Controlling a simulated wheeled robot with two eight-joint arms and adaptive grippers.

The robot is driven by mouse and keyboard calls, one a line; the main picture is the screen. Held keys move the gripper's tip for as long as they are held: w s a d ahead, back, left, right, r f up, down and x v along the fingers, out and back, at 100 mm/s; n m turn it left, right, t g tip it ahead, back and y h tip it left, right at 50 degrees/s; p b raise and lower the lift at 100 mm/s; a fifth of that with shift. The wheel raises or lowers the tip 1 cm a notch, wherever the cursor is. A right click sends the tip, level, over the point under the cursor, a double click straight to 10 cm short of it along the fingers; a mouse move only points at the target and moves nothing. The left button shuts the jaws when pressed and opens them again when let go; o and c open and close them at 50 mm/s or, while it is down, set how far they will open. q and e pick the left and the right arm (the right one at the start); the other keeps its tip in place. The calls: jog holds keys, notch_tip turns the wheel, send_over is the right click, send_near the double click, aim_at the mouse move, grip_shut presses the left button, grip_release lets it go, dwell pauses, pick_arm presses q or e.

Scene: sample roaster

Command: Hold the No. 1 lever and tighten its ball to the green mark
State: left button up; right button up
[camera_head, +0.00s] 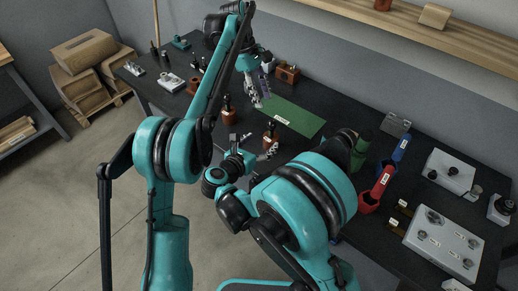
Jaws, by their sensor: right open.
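I cannot identify the No. 1 lever, its ball or the green mark with certainty; the labels are too small to read. A grey panel box (418,238) with several dark knobs and white tags stands at the right front of the dark bench. My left gripper (260,98) is above the bench beside the left end of the green mat; whether its fingers are open or shut is too small to tell. My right gripper (270,151) is open near the front edge, close to a small brown bottle-like piece (269,135). My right arm hides part of the bench.
A green mat (290,117) lies mid-bench. A second grey box (450,172) stands behind the panel box. Another brown piece (228,110) stands left. A wooden shelf (400,25) runs along the wall.

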aim_at(267, 143)
jog(key=f, duration=0.1)
jog(key=f+m, duration=0.1)
jog(key=f, duration=0.1)
jog(key=shift+w+a+f+m+g, duration=0.1)
jog(key=shift+a+m+g, duration=0.2)
jog(key=shift+g, duration=0.1)
jog(key=shift+w+d+f+h, duration=0.1)
jog(key=shift+d+f+h, duration=0.05)
jog(key=shift+f+h, duration=0.15)
jog(key=x, duration=0.7)
jog(key=shift+w+d+f, duration=0.1)
jog(key=shift+w+d, duration=0.05)
jog(key=shift+w, duration=0.05)
jog(key=c, duration=1.5)
jog(key=o, duration=1.4)
jog(key=shift+r, duration=0.3)
